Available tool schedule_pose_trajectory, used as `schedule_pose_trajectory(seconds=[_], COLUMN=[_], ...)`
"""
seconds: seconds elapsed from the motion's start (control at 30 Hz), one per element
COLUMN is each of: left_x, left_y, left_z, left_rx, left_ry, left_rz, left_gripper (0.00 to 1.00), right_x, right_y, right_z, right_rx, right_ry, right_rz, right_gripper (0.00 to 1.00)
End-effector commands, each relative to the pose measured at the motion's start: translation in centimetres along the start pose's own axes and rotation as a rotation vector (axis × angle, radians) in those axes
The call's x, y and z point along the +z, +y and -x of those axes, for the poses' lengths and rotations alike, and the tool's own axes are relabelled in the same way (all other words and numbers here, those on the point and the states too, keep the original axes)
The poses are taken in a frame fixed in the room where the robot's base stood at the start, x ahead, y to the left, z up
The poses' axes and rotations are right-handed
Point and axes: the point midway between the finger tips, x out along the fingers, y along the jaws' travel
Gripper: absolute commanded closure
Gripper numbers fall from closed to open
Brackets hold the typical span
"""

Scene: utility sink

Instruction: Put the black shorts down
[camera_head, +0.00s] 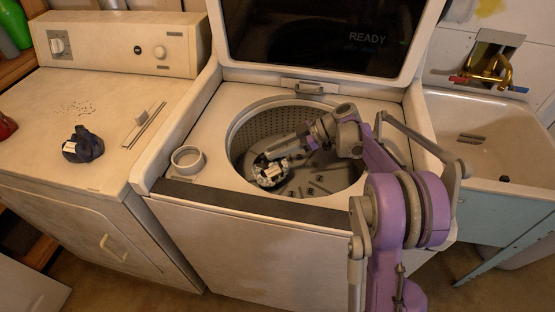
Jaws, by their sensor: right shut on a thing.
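My right gripper (269,174) reaches down into the open drum of the top-loading washer (330,211). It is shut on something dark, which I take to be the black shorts. Only small dark patches show around the fingers, and the shape of the cloth cannot be made out. The gripper is at the left part of the drum, low inside the rim. Whether the dark thing touches the drum floor is not clear. My left gripper is not in view.
The washer lid (322,35) stands open behind the drum. A round white cup (187,160) sits on the washer's left top. A dark crumpled item (83,146) lies on the dryer (60,105) at left. A sink (492,130) with a brass faucet (492,72) is at right.

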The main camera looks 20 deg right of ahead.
Motion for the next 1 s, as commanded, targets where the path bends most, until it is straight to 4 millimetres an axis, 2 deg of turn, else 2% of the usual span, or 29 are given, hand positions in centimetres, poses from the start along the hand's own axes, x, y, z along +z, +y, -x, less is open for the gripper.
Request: schedule_pose_trajectory(seconds=[0.23, 0.6, 0.63, 0.77, 0.8, 1.0], left_x=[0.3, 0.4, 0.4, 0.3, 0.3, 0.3], left_y=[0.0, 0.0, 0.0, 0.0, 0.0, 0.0], left_z=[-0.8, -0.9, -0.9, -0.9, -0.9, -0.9], left_rx=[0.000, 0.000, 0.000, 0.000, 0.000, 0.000], left_ry=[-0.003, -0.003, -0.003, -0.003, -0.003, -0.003], left_rz=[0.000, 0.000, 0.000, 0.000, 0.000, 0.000], left_gripper=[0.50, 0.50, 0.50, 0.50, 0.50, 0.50], right_x=[2.9, 3.3, 3.3, 3.3, 3.3, 3.3], right_y=[-0.1, -0.1, -0.1, -0.1, -0.1, -0.1], right_z=[-1.6, -1.8, -1.8, -1.8, -1.8, -1.8], right_rx=[0.000, 0.000, 0.000, 0.000, 0.000, 0.000], right_ry=[0.000, 0.001, 0.000, 0.000, 0.000, 0.000], right_rz=[0.000, 0.000, 0.000, 0.001, 0.001, 0.001], right_gripper=[1.00, 1.00, 0.69, 0.46, 0.41, 0.41])
